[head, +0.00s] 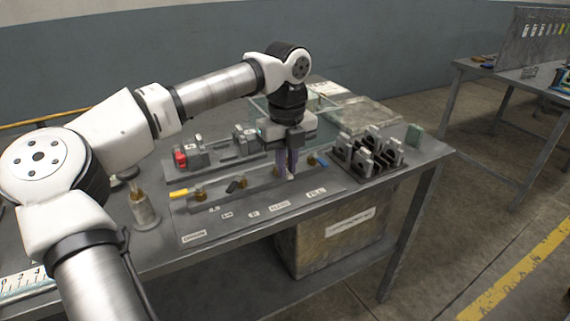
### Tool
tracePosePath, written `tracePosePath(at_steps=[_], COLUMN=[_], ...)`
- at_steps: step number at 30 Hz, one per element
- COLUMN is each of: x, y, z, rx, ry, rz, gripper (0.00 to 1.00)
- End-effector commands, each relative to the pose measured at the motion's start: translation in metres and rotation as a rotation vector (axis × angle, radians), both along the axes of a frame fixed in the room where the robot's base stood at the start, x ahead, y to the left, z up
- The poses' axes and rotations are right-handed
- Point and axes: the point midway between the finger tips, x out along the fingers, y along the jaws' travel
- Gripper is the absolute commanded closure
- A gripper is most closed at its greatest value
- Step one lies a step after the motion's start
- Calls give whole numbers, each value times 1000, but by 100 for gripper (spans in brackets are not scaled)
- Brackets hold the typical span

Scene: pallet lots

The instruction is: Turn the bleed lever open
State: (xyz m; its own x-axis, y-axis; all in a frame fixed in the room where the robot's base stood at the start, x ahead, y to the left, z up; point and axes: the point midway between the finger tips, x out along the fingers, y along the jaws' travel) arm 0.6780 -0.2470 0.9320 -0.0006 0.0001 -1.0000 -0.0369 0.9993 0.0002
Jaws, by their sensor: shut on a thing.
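A manifold plate (225,228) with a row of valve levers and label strips lies on the front of the grey bench. My gripper (289,172) points down over the right half of the row. Its fingers are shut on a pale lever (291,178), whose tip shows just below them; I take it as the bleed lever, as the label (280,206) in front seems to read bleed. The fingers hide most of this lever, so its angle is hard to tell. A yellow lever (180,193) and a black lever (237,185) stand to the left, a blue lever (321,161) to the right.
A dark rack of grey blocks (368,155) stands close on the right. A bottle (144,211) stands at left. A green block (414,134) sits at the bench's right end.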

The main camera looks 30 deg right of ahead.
Motion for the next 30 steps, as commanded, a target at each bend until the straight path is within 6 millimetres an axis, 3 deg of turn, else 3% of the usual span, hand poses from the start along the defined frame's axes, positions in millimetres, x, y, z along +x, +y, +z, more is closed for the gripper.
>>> tracePosePath(at_steps=[14, 15, 19, 30], x=[1, 1, 1, 1], y=[-1, -1, -1, -1], z=[1, 1, 1, 5], rx=[-3, -3, -2, -1], ry=[-3, -3, -2, -2], rz=[15, 15, 14, 14], gripper=[100, 84, 67, 66])
